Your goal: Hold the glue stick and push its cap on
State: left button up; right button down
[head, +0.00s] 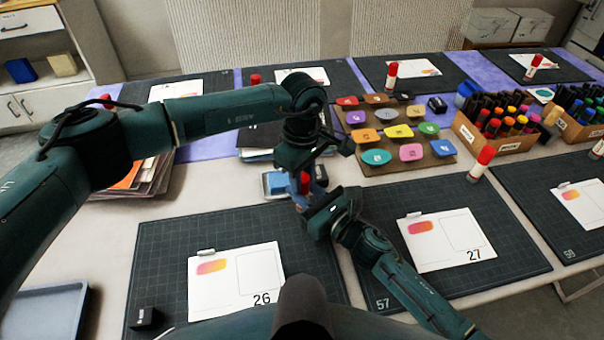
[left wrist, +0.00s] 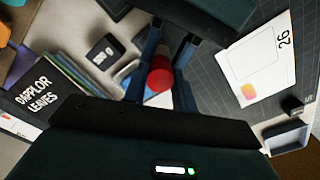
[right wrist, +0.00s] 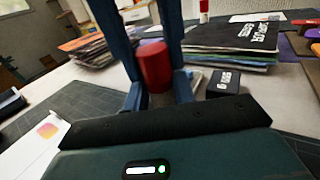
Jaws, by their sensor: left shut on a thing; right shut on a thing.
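The red cap (head: 304,182) of the glue stick shows between my two grippers in the head view, above the table. My left gripper (head: 304,176) reaches down from above and is shut on the cap. The cap's round red top shows between blue fingers in the left wrist view (left wrist: 159,75). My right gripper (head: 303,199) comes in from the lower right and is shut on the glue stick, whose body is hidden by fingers. In the right wrist view the cap (right wrist: 154,66) stands roughly upright between the fingers. Whether cap and body touch fully, I cannot tell.
A cutting mat (head: 160,245) with card 26 (head: 235,280) lies in front, with card 27 (head: 440,240) to its right. Behind are a board of coloured pads (head: 378,138), a marker box (head: 497,140) and other glue sticks (head: 481,164). A black eraser-like block (left wrist: 102,50) lies nearby.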

pick_arm(q)
jog(key=shift+a+f, duration=0.1)
jog(key=shift+f, duration=0.4)
jog(key=shift+c, duration=0.5)
pick_arm(e)
jog(key=shift+s+a+r, duration=0.1)
jog(key=shift+r, duration=0.1)
pick_arm(q)
jog(key=shift+r, duration=0.5)
jog(key=shift+r, duration=0.35)
pick_arm(e)
jog(key=shift+f, duration=0.15)
pick_arm(q)
jog(key=shift+f, duration=0.5)
